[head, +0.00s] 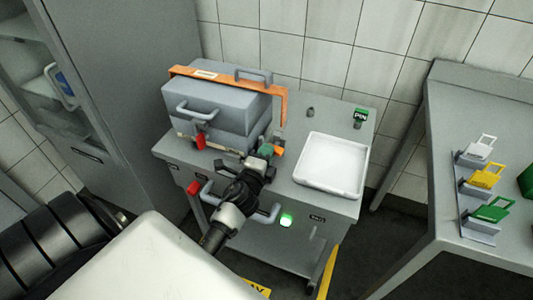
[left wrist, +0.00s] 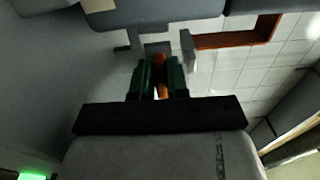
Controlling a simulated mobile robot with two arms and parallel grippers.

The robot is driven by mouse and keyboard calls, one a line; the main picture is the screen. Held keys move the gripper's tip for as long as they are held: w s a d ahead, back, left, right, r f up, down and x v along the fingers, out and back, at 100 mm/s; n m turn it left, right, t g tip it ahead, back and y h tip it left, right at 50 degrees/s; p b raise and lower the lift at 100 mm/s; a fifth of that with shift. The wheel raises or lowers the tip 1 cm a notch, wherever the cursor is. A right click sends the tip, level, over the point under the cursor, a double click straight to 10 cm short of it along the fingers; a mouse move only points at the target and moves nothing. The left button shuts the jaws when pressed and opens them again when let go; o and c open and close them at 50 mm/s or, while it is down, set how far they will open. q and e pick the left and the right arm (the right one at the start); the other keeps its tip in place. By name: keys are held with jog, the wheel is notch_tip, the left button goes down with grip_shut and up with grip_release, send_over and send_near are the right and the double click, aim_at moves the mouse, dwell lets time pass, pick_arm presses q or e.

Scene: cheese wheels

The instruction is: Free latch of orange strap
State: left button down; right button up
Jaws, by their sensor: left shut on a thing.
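A grey press box (head: 215,105) stands on a grey cart, with an orange strap (head: 230,79) running over its top and down its right side. My left gripper (head: 270,150) is at the box's lower right front corner. Its green fingertips are shut on a small orange latch piece (head: 279,149), which also shows between the fingers in the left wrist view (left wrist: 160,78). The strap also shows in the left wrist view (left wrist: 236,38). The fingers hide part of the latch. My right gripper is not in view.
A white tray (head: 330,164) lies right of the gripper on the cart top (head: 295,127). A red latch piece (head: 200,142) is at the box's front left. A side table (head: 450,230) holds several coloured tags.

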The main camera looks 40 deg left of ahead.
pick_arm(q)
jog(key=shift+f+n, duration=0.1)
jog(key=shift+n, duration=0.2)
jog(key=c, duration=1.1)
grip_release()
jog(key=shift+s, duration=0.15)
jog(key=b+v, duration=0.1)
jog(key=v, duration=0.9)
jog(key=shift+s+d, duration=0.15)
jog(key=shift+s, duration=0.1)
